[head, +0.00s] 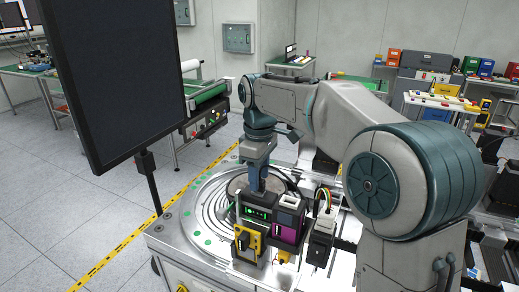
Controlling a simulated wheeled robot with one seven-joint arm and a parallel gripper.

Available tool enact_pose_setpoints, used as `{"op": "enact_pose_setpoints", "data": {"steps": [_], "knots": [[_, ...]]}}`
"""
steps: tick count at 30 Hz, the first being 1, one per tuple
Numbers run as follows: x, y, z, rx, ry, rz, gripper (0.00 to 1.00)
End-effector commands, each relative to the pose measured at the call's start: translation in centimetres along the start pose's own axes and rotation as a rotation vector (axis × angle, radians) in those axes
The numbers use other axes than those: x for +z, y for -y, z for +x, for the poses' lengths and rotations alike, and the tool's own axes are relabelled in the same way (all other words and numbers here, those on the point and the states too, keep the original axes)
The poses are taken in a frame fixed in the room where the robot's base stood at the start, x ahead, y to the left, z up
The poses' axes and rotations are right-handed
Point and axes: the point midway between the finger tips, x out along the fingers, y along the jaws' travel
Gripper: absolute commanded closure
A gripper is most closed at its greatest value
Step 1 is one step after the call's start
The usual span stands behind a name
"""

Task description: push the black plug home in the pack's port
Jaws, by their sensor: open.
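My gripper (257,186) points straight down over the work table, among a cluster of modules. It is open, but its fingertips are small and partly hidden behind a black block with green lights (256,213). Beside that block stands a black and purple module (287,230). Right of it is a black and white unit (319,243) with coloured wires (323,198) rising from its top. I cannot tell which of these is the pack. Neither the black plug nor the port can be made out for sure.
A yellow and black device (248,243) stands at the table's front. A round grooved plate (203,215) leaves free room left of the modules. A large dark monitor (115,75) on a post stands at the left. Benches with bins (425,60) are far behind.

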Motion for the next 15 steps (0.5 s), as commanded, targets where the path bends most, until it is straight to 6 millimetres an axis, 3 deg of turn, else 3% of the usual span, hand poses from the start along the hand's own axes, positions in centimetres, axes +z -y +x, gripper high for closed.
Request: {"op": "enact_pose_setpoints", "data": {"steps": [9, 15], "knots": [[-0.1, 0.0, -6.8, 0.003, -0.004, 0.0, 0.57], [-0.1, 0.0, -9.9, 0.0, -0.002, -0.001, 0.57]]}}
